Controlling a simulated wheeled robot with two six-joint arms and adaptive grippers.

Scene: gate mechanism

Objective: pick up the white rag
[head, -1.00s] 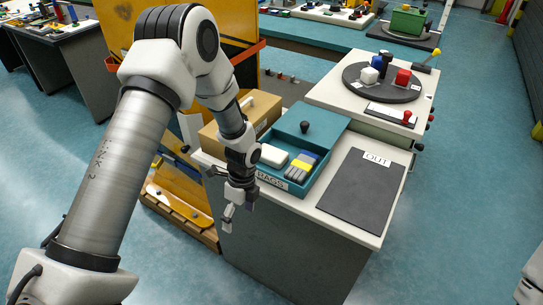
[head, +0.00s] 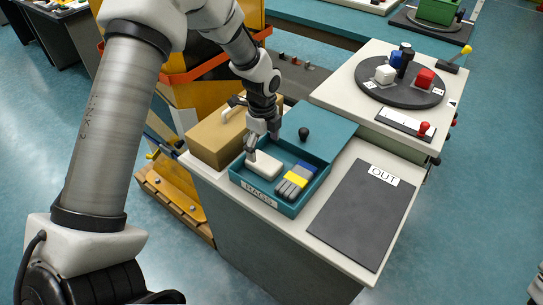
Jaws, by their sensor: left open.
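The white rag (head: 264,166) lies as a folded white block in the left part of the teal tray labelled RAGS (head: 258,197), on the white-topped cabinet. My left gripper (head: 259,148) is open, pointing down just above the far edge of the white rag. One finger overlaps the rag's back left corner in the head view; I cannot tell whether it touches. Folded grey, yellow and blue rags (head: 295,181) lie to the right of the white one in the same tray.
A teal lid with a black knob (head: 304,133) is at the tray's back. A dark mat labelled OUT (head: 362,219) lies clear on the right. A round turntable (head: 399,95) with coloured blocks is behind.

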